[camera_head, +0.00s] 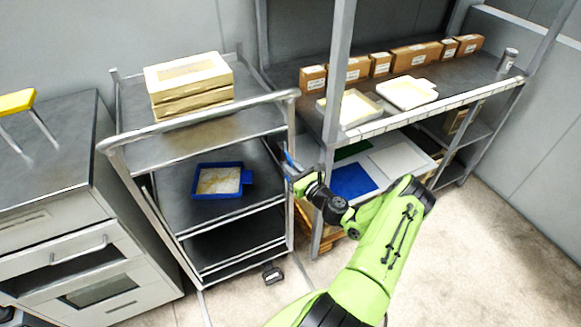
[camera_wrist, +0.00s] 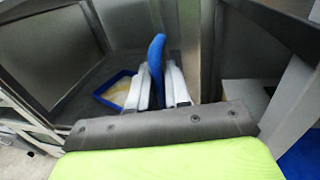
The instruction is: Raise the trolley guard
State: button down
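The metal trolley (camera_head: 127,97) stands left of centre in the head view. A grey tubular bar (camera_head: 200,119), which looks like the guard, runs across its near side at about top-shelf height. My gripper (camera_head: 292,176) is at the trolley's right side, below the bar's right end. A slim blue handle (camera_head: 289,159) shows at the fingertips. In the wrist view the blue handle (camera_wrist: 157,50) stands upright between my fingers (camera_wrist: 159,88), which sit close on both sides and look shut on it. Its join to the trolley is hidden.
Boxes (camera_head: 188,85) sit on the top shelf, and a blue tray (camera_head: 218,181) on a lower shelf. A steel cabinet (camera_head: 50,220) is at left. A rack (camera_head: 338,70) with cartons stands close behind and right of my gripper. Floor is open at right.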

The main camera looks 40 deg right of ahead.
aim_at(291, 160)
notch_tip(291, 160, up, 6)
jog(key=p, duration=0.4)
jog(key=shift+f, duration=0.15)
jog(key=c, duration=1.3)
grip_release()
jog(key=shift+f, duration=0.1)
